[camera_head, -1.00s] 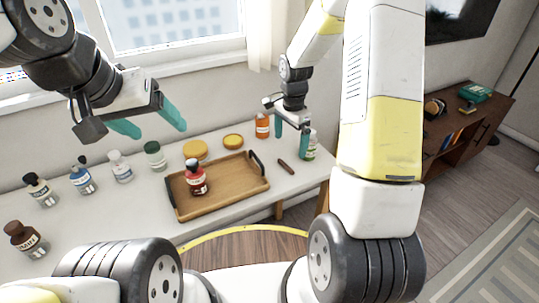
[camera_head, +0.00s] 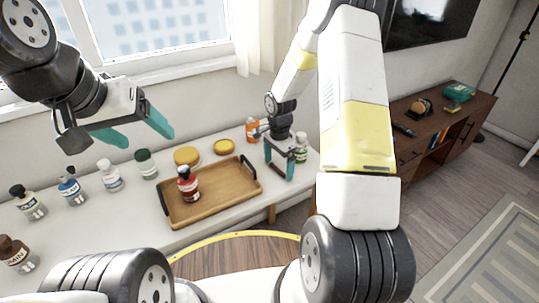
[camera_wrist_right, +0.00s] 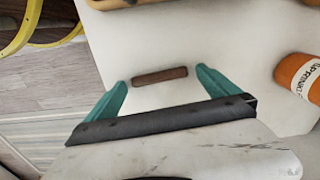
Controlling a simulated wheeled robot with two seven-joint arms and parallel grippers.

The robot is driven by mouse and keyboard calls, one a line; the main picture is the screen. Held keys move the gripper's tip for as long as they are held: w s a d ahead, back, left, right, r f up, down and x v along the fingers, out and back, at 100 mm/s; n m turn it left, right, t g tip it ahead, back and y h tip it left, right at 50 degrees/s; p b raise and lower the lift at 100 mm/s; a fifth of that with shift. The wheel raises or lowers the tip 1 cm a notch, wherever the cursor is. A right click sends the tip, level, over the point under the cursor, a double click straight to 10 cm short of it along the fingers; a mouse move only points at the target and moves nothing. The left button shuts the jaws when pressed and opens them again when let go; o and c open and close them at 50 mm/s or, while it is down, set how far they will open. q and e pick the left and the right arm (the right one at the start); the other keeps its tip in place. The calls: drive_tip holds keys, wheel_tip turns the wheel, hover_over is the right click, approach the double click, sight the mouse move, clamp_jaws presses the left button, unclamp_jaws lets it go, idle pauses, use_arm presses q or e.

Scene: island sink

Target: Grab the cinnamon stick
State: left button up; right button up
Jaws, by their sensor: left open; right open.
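The cinnamon stick (camera_wrist_right: 160,76) is a short brown bar lying on the white counter in the right wrist view. My right gripper (camera_wrist_right: 163,80) is open, with one teal fingertip beyond each end of the stick. The stick appears between the fingertips in that view; I cannot tell the height of the fingers over it. In the head view my right gripper (camera_head: 279,168) is low at the right end of the counter, and the stick is not discernible behind it. My left gripper (camera_head: 143,134) is open and empty, raised above the back left of the counter.
A wooden tray (camera_head: 230,195) holding a red-labelled bottle (camera_head: 187,184) is left of my right gripper. An orange bottle (camera_head: 252,130) and a green-labelled bottle (camera_head: 301,149) stand close by. Yellow lids (camera_head: 187,155) and several bottles line the back and left.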

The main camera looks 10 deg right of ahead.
drive_tip(key=c, duration=1.4)
drive_tip(key=shift+o, duration=0.2)
drive_tip(key=shift+r, duration=0.15)
